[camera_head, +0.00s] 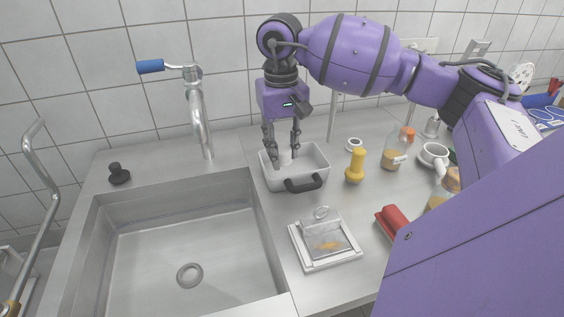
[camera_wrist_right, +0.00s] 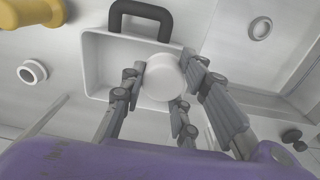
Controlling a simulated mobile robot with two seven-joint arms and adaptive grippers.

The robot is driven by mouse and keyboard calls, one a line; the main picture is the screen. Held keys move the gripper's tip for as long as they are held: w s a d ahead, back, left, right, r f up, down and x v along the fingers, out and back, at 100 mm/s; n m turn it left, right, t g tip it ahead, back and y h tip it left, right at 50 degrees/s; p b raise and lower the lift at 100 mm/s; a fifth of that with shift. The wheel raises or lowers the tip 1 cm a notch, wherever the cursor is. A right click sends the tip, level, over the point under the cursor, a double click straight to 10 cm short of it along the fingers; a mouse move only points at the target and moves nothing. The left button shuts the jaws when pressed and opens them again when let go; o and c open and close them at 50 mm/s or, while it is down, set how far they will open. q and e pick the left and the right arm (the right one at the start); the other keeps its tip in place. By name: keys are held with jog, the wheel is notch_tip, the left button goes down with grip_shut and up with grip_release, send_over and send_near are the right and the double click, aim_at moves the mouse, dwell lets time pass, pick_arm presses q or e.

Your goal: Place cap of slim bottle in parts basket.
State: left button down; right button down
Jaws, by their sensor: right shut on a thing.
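My right gripper (camera_head: 284,160) points straight down over the parts basket (camera_head: 269,178), a white tray with a black handle, with its fingertips inside the basket's opening. In the right wrist view the fingers (camera_wrist_right: 162,92) are shut on a round white cap (camera_wrist_right: 164,80). The cap is over the basket (camera_wrist_right: 92,62); I cannot tell whether it touches the floor. In the head view the cap is mostly hidden by the fingers. I cannot tell which item is the slim bottle. My left gripper is not in view.
A sink (camera_head: 150,240) with a faucet (camera_head: 200,115) lies left of the basket. A yellow object (camera_head: 356,166), a small white ring (camera_head: 353,145) and an orange-capped bottle (camera_head: 392,155) stand to the right. A white frame with a clear lid (camera_head: 323,240) lies in front.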

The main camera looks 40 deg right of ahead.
aim_at(281, 175)
jog(key=f, duration=0.1)
jog(key=w+d+f, duration=0.2)
jog(key=f, duration=0.1)
jog(key=shift+w, duration=0.25)
jog(key=shift+w+f, duration=0.1)
jog(key=shift+f, duration=1.5)
jog(key=shift+f, duration=0.2)
jog(key=c, duration=1.6)
grip_release()
jog(key=shift+c, duration=0.2)
notch_tip(281, 175, up, 12)
jog(key=shift+r, duration=0.2)
jog(key=shift+a, duration=0.1)
